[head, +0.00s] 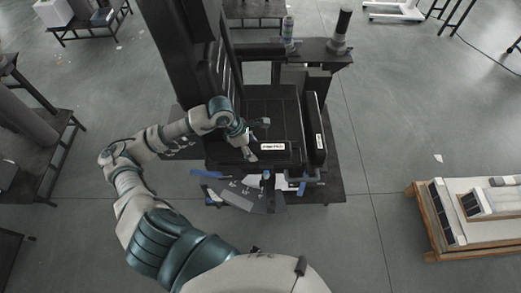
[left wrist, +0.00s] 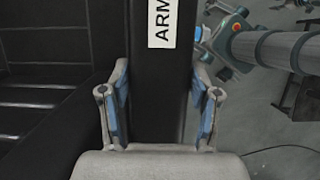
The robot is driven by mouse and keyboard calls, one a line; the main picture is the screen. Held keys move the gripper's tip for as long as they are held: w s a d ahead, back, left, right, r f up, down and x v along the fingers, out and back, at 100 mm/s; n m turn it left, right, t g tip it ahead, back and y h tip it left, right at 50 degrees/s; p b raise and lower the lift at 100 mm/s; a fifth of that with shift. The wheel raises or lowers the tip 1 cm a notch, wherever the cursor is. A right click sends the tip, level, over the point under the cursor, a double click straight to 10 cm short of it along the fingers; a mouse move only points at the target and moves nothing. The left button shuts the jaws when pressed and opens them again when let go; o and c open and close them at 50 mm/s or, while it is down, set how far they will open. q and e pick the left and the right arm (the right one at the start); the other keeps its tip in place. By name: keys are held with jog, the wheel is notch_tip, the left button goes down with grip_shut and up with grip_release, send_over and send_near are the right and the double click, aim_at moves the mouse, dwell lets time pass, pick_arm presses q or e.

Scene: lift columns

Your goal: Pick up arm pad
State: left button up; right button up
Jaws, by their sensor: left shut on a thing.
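A black arm pad (head: 262,154) with a white label lies across the front of the dark seat-like fixture in the head view. In the left wrist view the arm pad (left wrist: 160,105) runs upright through the picture, its label reading "ARM" where visible. My left gripper (head: 249,153) reaches it from above at its left part. In the left wrist view my left gripper (left wrist: 160,80) has one blue-lined finger on each side of the pad, shut on it. A second dark pad (head: 317,128) with a white label stands along the right side. My right gripper does not show.
The dark fixture (head: 268,105) has a tall column at its left back. A bottle (head: 288,27) and a dark cylinder (head: 341,30) stand behind it. Blue and grey parts (head: 238,194) lie in front. A wooden pallet (head: 470,250) is at the right; floor between is clear.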

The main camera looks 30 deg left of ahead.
aim_at(226, 155)
pick_arm(q)
jog(key=s+a+b, duration=0.2)
jog(key=s+a, duration=0.3)
jog(key=shift+a, duration=0.1)
jog(key=shift+s+a+r+b, duration=0.2)
jog(key=shift+s+a+b, duration=0.05)
jog(key=shift+s+b, duration=0.25)
jog(key=shift+s+r, duration=0.2)
jog(key=shift+s, duration=0.1)
jog(key=shift+s+a+r, duration=0.25)
jog(key=shift+s+a, duration=0.55)
jog(key=shift+s, duration=0.25)
jog(key=shift+s+a, duration=0.5)
jog(key=shift+s+a+r, duration=0.1)
jog(key=shift+s+a, duration=0.05)
jog(key=shift+a, duration=0.15)
jog(key=shift+r+p, duration=0.1)
jog(key=shift+p, duration=0.2)
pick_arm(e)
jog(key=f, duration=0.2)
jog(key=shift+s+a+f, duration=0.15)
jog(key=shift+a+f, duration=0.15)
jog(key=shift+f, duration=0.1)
pick_arm(q)
jog(key=shift+d+r, duration=0.2)
jog(key=shift+r, duration=0.2)
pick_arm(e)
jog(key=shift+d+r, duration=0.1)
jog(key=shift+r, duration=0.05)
